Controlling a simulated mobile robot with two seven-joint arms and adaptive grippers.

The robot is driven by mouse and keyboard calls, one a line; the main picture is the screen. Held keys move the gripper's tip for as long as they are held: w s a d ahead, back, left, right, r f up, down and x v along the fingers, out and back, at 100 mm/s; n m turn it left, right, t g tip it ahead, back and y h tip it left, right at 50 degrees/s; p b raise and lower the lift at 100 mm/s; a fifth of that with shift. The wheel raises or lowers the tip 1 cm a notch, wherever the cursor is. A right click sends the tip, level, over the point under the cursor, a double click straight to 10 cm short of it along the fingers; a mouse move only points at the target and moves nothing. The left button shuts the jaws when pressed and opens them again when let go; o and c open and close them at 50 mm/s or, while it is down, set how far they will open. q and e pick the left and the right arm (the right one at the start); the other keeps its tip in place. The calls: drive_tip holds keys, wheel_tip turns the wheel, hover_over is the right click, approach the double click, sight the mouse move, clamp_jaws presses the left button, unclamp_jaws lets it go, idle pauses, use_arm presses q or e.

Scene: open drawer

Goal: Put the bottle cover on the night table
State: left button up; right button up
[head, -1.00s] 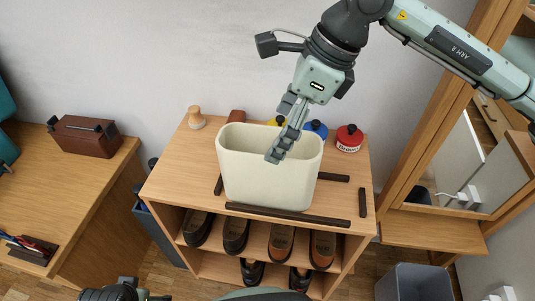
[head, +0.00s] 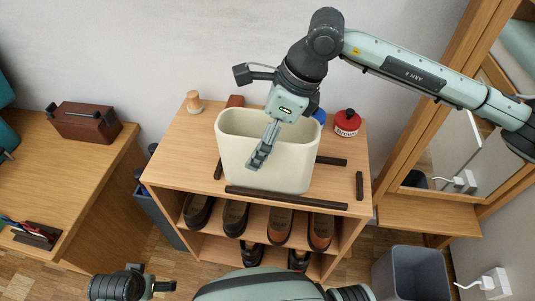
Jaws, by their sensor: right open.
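I cannot tell for sure which thing is the bottle cover. A cream, open-topped bin (head: 290,166) stands upright on a wooden cabinet (head: 183,160). My right gripper (head: 262,152) points down, its fingers overlapping the bin's near rim and front wall in the picture. It is open and holds nothing that I can see. Whether it touches the bin is unclear. A red jar with a black cap (head: 347,122) stands behind the bin to the right. A blue jar (head: 320,115) is mostly hidden behind the bin and gripper.
Dark strips (head: 286,198) lie around the bin. A wooden peg (head: 194,102) and a brown object (head: 235,101) are at the back. Shoes (head: 280,226) fill the shelves below. A wooden desk (head: 85,165) with a brown box (head: 87,123) is left, a grey bin (head: 410,272) right.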

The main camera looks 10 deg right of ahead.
drive_tip(key=shift+f+b, duration=0.25)
drive_tip(key=shift+b, duration=0.3)
idle(0.4)
drive_tip(key=c, duration=1.9)
drive_tip(key=shift+r, duration=0.15)
